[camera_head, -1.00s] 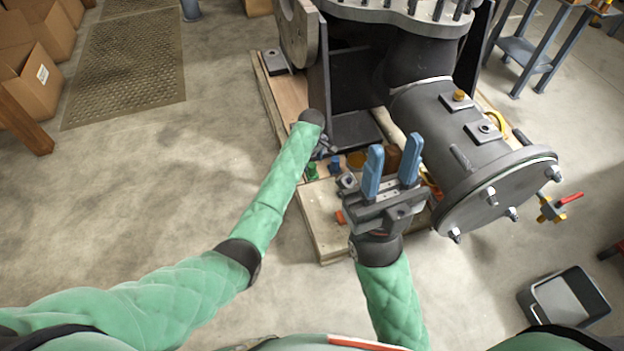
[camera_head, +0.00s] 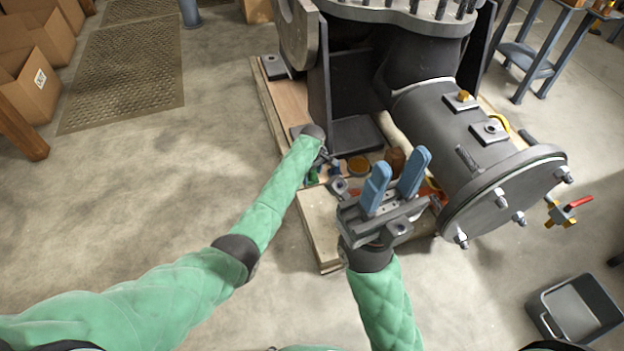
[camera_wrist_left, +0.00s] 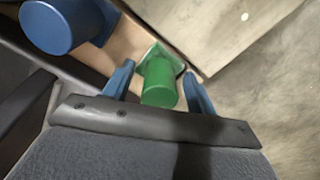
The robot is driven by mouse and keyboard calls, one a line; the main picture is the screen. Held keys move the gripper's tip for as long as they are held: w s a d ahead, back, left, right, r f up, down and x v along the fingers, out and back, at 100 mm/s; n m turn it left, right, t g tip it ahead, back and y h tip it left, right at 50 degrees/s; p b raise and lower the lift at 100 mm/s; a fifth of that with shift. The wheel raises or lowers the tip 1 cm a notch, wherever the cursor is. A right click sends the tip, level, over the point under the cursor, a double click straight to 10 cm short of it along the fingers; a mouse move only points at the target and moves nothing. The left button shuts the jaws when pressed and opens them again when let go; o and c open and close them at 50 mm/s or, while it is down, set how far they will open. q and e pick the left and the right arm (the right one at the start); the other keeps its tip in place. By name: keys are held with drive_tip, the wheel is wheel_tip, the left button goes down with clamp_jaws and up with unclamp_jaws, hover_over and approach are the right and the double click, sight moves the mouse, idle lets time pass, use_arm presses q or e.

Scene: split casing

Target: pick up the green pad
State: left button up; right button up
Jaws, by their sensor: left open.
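In the head view the green pad (camera_head: 313,177) is a small green patch on the pallet, partly hidden beside my left gripper (camera_head: 319,160). My right gripper (camera_head: 396,178) is open and empty, its blue fingers pointing up in front of the pallet.
A blue cylinder (camera_wrist_left: 62,24) stands close to the left finger. The wooden pallet (camera_head: 318,232) carries a large dark casing (camera_head: 455,118) and several small parts. A grey bin (camera_head: 575,308) stands at the lower right.

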use_arm(q)
drive_tip(key=c, duration=1.1)
